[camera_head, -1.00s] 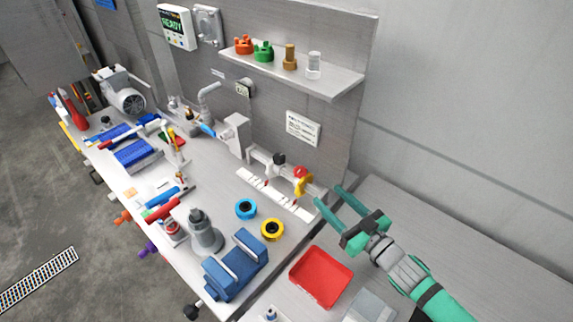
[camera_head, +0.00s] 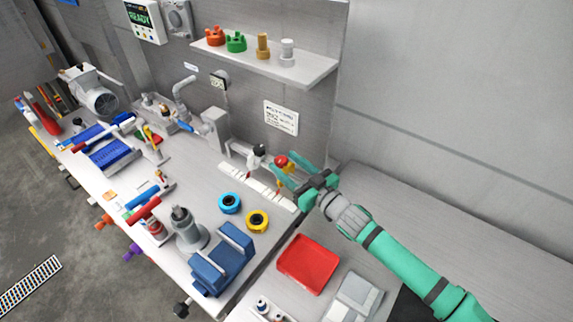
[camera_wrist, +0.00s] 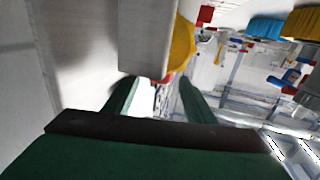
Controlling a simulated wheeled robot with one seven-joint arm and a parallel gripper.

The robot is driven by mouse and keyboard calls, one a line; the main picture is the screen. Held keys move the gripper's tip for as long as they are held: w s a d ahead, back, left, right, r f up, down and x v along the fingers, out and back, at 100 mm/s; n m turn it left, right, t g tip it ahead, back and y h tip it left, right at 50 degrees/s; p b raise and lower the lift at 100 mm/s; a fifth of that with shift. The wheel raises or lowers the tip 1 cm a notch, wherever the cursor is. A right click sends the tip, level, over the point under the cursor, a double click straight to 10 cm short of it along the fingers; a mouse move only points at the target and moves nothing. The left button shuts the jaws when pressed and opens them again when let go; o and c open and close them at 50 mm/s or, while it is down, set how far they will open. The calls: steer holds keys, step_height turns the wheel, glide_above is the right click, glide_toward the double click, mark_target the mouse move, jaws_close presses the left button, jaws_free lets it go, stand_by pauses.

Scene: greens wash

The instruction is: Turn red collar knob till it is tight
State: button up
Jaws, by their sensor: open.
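The red knob (camera_head: 281,161) sits at the right end of a grey pipe run along the back of the bench, with a yellow part beside it. My gripper (camera_head: 283,171) is open, its teal fingers reaching to the red and yellow fitting and partly hiding it. In the wrist view, my gripper's two fingers (camera_wrist: 158,92) are spread apart. The yellow part (camera_wrist: 183,48) lies ahead of them, with a little red (camera_wrist: 169,77) beneath it, near the gap between the fingertips. I cannot tell whether a finger touches the knob.
A grey block (camera_wrist: 147,40) fills the upper middle of the wrist view, close to the fingers. A black-handled fitting (camera_head: 257,151) stands left of the knob. Blue (camera_head: 230,194) and yellow (camera_head: 248,217) rings, a blue vise (camera_head: 207,278) and a red tray (camera_head: 308,253) lie nearer.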

steer(key=shift+d, duration=0.15)
steer(key=shift+w, duration=0.15)
steer(key=c, duration=1)
steer(key=shift+d, duration=0.1)
steer(key=shift+c, duration=0.2)
steer(key=shift+a, duration=0.25)
steer(key=shift+a+n+g+y, duration=0.1)
steer(key=shift+n+g+y, duration=0.3)
steer(key=shift+y, duration=0.1)
steer(key=shift+w+d+n+g+y, duration=0.15)
steer(key=shift+d+n+g+y, duration=0.1)
steer(key=shift+n+g+y, duration=0.8)
steer(key=shift+w+d+n+g+y, duration=0.1)
steer(key=shift+d+n+g+y, duration=0.1)
steer(key=shift+n+g+y, duration=0.85)
steer(key=shift+g+h, duration=0.3)
steer(key=shift+g, duration=0.2)
